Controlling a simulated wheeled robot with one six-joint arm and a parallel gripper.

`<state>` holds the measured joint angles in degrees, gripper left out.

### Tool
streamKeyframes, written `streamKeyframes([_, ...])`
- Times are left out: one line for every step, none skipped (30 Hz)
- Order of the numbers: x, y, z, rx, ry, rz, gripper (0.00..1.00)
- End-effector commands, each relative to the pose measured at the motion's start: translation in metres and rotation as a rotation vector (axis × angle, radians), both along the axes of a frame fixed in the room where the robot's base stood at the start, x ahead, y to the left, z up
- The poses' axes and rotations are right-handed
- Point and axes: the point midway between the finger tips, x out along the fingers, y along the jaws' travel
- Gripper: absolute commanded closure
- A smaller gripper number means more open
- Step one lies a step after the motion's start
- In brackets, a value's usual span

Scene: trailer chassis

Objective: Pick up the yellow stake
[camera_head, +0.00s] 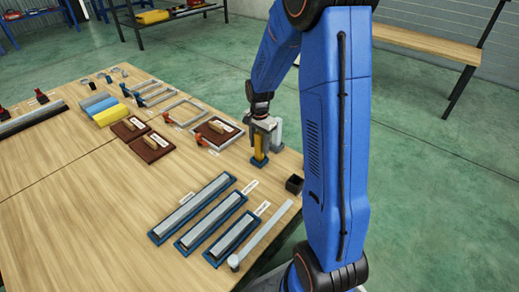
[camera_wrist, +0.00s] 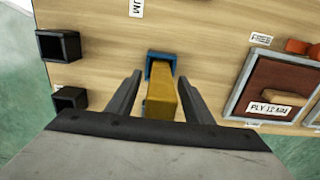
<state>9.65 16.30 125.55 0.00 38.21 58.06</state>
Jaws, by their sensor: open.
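The yellow stake (camera_head: 261,145) stands upright in a blue base (camera_head: 259,162) near the right edge of the wooden table. In the wrist view the yellow stake (camera_wrist: 163,98) rises from its blue base (camera_wrist: 161,57) between my gripper's fingers. My gripper (camera_head: 262,141) is above the table and around the upper part of the stake. In the wrist view my gripper (camera_wrist: 160,79) is open, with a finger on each side of the stake. The gripper hides part of the stake's top in the head view.
Three grey bars in blue trays (camera_head: 209,216) lie in front on the table (camera_head: 80,225). A framed dark red plate (camera_head: 217,132) is left of the stake. Black square sockets (camera_wrist: 58,46) stand near the table edge. Bare wood surrounds the base.

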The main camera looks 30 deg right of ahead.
Motion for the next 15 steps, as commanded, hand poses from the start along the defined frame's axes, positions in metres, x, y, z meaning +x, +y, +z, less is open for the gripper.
streamKeyframes([0.000,0.000,-0.007,0.001,0.001,0.000,0.53])
streamKeyframes([0.000,0.000,-0.011,0.000,0.001,0.000,0.53])
streamKeyframes([0.000,0.000,-0.014,0.000,0.001,0.000,0.53])
streamKeyframes([0.000,0.000,-0.017,0.000,0.001,0.000,0.53])
streamKeyframes([0.000,0.000,-0.018,0.000,0.000,0.000,0.53])
streamKeyframes([0.000,0.000,-0.020,0.000,-0.001,0.000,0.53])
streamKeyframes([0.001,0.000,-0.021,-0.001,-0.001,0.000,0.53])
streamKeyframes([0.001,0.000,-0.021,-0.001,-0.001,0.000,0.53])
streamKeyframes([0.001,0.000,-0.022,-0.001,-0.001,0.000,0.53])
streamKeyframes([0.001,0.000,-0.022,-0.001,-0.001,0.000,0.53])
streamKeyframes([0.001,0.000,-0.021,-0.001,-0.001,0.000,0.53])
streamKeyframes([0.001,0.000,-0.021,-0.001,-0.001,0.000,0.53])
streamKeyframes([0.001,0.000,-0.021,-0.001,-0.001,0.000,0.53])
streamKeyframes([0.001,0.000,-0.021,-0.001,-0.001,0.000,0.55])
streamKeyframes([0.001,0.000,-0.021,-0.001,-0.001,0.000,0.65])
